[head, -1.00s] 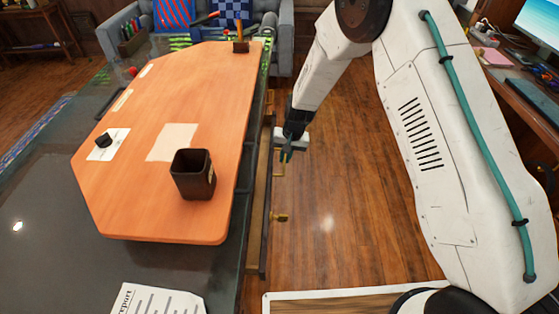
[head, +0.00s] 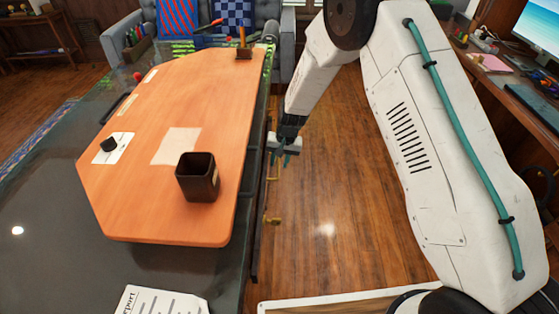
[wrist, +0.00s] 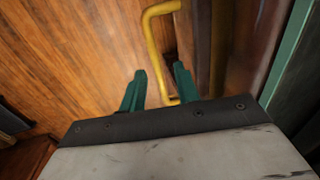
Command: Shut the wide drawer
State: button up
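The wide drawer (head: 257,235) is in the side of the dark desk facing the aisle. It is seen edge-on from above and looks shut or nearly so; I cannot tell if a small gap remains. One brass handle (head: 273,220) sticks out toward its near end. My gripper (head: 279,160) is beside the drawer front, farther along, pointing down. In the wrist view, a yellow bar handle (wrist: 153,52) stands with its lower end between the two green fingers (wrist: 158,82). The fingers are apart, and I cannot tell whether either touches the handle.
The desk (head: 45,225) carries an orange board (head: 125,200) with a dark cup (head: 198,178) near its right edge. A paper (head: 150,302) lies at the near edge. Wood floor (head: 335,210) is clear right of the drawer. A second desk (head: 500,80) stands at the far right.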

notch_tip(320, 180, up, 8)
jog(key=d, duration=0.1)
jog(key=shift+d+f, duration=0.2)
